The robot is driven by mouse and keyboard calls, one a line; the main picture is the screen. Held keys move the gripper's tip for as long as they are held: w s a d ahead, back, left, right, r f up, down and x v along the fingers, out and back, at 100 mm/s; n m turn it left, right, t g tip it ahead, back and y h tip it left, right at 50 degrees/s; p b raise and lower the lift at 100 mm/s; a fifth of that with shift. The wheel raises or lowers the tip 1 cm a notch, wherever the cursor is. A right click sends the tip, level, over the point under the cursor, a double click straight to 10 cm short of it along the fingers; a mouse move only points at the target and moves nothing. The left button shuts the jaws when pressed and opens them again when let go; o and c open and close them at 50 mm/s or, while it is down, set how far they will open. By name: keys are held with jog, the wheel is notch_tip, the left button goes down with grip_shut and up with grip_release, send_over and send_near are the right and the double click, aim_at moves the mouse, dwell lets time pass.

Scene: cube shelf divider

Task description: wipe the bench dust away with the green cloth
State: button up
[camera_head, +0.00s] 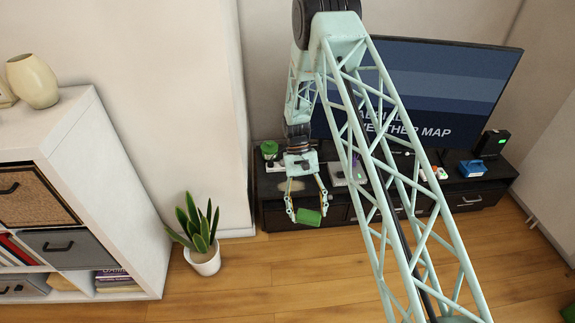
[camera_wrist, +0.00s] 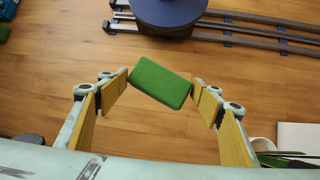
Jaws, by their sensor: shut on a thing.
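My gripper (camera_head: 308,211) is shut on the green cloth (camera_head: 308,217), a small block-like pad. In the wrist view the cloth (camera_wrist: 160,82) sits tilted between the two fingertips (camera_wrist: 162,83), over the wooden floor. The dark bench (camera_head: 275,215) stands against the wall below the screen. In the head view the cloth shows in front of the left part of the bench; its height over the floor is hard to judge. A dull brownish patch (camera_head: 292,189) that looks like dust shows on the bench top behind the fingers, partly hidden by them.
A green item (camera_head: 269,148), a blue box (camera_head: 473,169) and a black speaker (camera_head: 492,143) stand on the bench, under a large screen (camera_head: 455,85). A potted plant (camera_head: 203,255) stands left of the bench, near a white shelf (camera_head: 115,185). Rails (camera_wrist: 255,37) cross the floor.

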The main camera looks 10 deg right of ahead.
jog(key=w+a+f+m+t+y+b, duration=0.1)
jog(key=w+a+f+m+y, duration=0.1)
jog(key=w+f+m, duration=0.45)
jog(key=w+a+f+m+t+y+b, duration=0.1)
jog(key=w+a+f+m+t+y, duration=0.2)
jog(key=w, duration=0.6)
jog(key=w+a+f+m+y, duration=0.2)
jog(key=w+f+m, duration=0.1)
jog(key=w+m, duration=0.4)
jog(key=w+d+f+m+t+h+b, duration=0.1)
jog(key=w+d+m+t, duration=0.1)
jog(key=w+m, duration=0.3)
jog(key=w+d+f+m+t+h+b, duration=0.1)
jog(key=w+m, duration=0.4)
jog(key=w, duration=0.6)
jog(key=w+d+f+m+t+h, duration=0.1)
jog(key=w+d+f+m+t, duration=0.2)
jog(key=w, duration=0.5)
jog(key=shift+w+d+f+m+t+b, duration=0.2)
jog(key=shift+d+m+t+b, duration=0.3)
jog(key=shift+m+t, duration=0.65)
